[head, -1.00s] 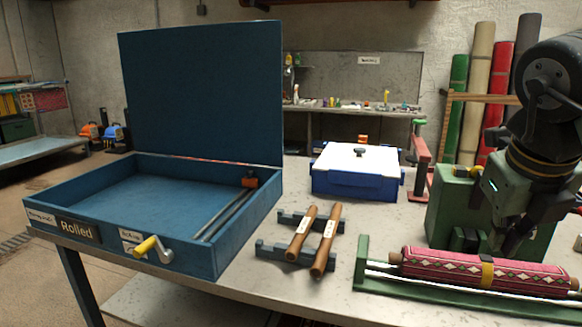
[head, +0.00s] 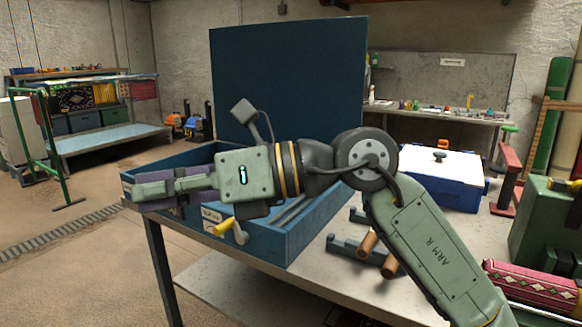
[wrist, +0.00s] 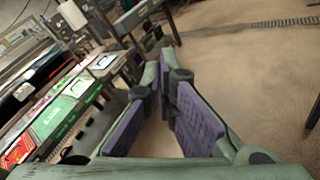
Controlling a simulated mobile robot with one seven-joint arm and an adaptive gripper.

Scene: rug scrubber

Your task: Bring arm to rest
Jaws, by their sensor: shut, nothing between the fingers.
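My gripper (head: 138,192) shows at the left in the head view, in front of the open blue box (head: 290,235). It is shut and empty, with purple pads on its fingers. My arm reaches in from the lower right, bends at a dark joint and points left. The gripper covers part of the box's front wall and its labels.
The workbench (head: 222,278) holds the box, two wooden-handled tools (head: 367,243), a blue-and-white case (head: 442,180) and a rolled pink rug (head: 530,284). A green frame rack (head: 62,165) and a low table (head: 100,140) stand at the left. Open floor lies between.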

